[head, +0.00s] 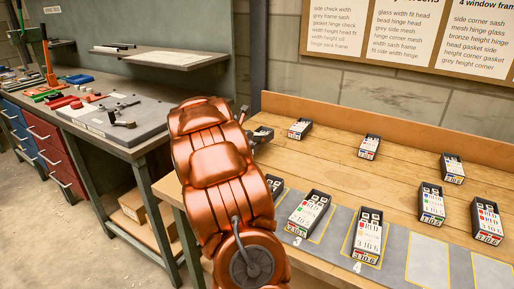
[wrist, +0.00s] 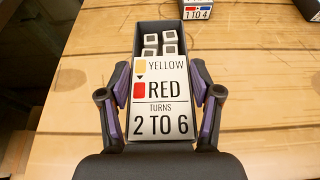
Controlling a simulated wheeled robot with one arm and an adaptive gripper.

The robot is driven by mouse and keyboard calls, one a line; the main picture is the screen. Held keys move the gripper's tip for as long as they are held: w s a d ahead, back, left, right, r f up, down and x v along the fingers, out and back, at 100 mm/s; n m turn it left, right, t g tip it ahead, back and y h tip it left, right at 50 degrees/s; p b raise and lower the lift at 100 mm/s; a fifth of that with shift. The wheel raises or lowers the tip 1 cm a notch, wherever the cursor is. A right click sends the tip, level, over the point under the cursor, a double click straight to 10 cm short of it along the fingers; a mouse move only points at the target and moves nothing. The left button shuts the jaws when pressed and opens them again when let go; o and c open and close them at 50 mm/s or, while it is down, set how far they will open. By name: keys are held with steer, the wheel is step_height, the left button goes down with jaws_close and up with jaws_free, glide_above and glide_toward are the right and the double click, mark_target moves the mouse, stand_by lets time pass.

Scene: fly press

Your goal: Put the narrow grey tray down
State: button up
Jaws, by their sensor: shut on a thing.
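The narrow grey tray (wrist: 161,40) is between the fingers of my gripper (wrist: 160,100) in the wrist view. It is dark, with several small light blocks at its far end and a card reading "YELLOW", "RED", "TURNS 2 TO 6". The purple-padded fingers are shut on its two sides. In the head view, my gripper (head: 250,139) and the tray (head: 263,133) show just right of my orange arm, over the left part of the wooden table. I cannot tell whether the tray touches the wood.
Similar trays stand on the wooden table (head: 330,155), including one on spot 3 (head: 309,212) and one on spot 4 (head: 367,237). Outlined spots to their right (head: 428,260) are bare. A tray marked "1 TO 4" (wrist: 197,10) lies beyond mine. A tool bench (head: 150,138) stands left.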

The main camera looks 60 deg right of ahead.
steer(key=shift+f+b, duration=0.35)
steer(key=shift+f, duration=1.5)
steer(key=shift+f, duration=0.2)
steer(key=o, duration=1.2)
steer(key=shift+o, duration=0.2)
steer(key=shift+r, duration=0.1)
steer(key=shift+a+r, duration=0.1)
steer(key=shift+r, duration=0.1)
steer(key=v, duration=1.1)
steer(key=shift+a, duration=0.4)
